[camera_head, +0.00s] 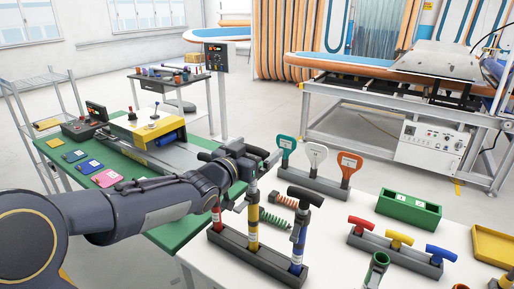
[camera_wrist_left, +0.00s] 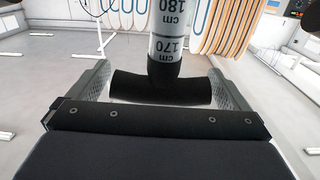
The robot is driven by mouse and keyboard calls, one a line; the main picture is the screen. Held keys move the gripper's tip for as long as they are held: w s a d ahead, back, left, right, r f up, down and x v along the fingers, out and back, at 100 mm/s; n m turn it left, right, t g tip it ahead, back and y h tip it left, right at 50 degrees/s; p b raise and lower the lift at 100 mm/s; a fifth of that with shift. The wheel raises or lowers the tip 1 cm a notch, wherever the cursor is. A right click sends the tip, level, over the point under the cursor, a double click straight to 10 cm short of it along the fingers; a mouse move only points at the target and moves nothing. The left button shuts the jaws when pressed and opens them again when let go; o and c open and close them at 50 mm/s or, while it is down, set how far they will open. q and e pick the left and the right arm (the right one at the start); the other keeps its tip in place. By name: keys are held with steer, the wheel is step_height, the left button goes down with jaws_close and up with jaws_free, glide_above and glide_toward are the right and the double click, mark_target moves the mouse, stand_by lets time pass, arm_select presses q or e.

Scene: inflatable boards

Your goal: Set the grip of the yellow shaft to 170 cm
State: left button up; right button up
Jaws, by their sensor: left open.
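The yellow shaft (camera_head: 253,228) stands upright in a dark rack (camera_head: 258,262), between the red shaft (camera_head: 217,215) and the blue shaft (camera_head: 297,250). My left gripper (camera_head: 263,163) is over the top of the yellow shaft and hides its grip in the head view. In the left wrist view, the black T-shaped grip (camera_wrist_left: 160,88) lies between the open fingers of the left gripper (camera_wrist_left: 160,84). A white scale tube (camera_wrist_left: 167,45) runs from the grip; upside-down marks 170 cm and 180 cm show, with 170 nearest the collar. My right gripper is not in view.
The blue shaft's black T grip (camera_head: 305,196) stands close right of my left gripper. Beyond are a rack of paddle-shaped handles (camera_head: 318,158), a green box (camera_head: 408,209) and a rack of coloured T handles (camera_head: 398,245). A green table (camera_head: 125,190) lies left.

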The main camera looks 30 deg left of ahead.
arm_select(q)
steer(key=shift+w, duration=0.5)
steer(key=shift+s, duration=0.1)
steer(key=c, duration=1.4)
steer(key=b, duration=0.8)
glide_above(254, 200)
steer(key=w, duration=0.3)
steer(key=f, duration=0.8)
steer(key=shift+a, duration=0.4)
steer(key=shift+f, duration=0.15)
steer(key=o, duration=1.4)
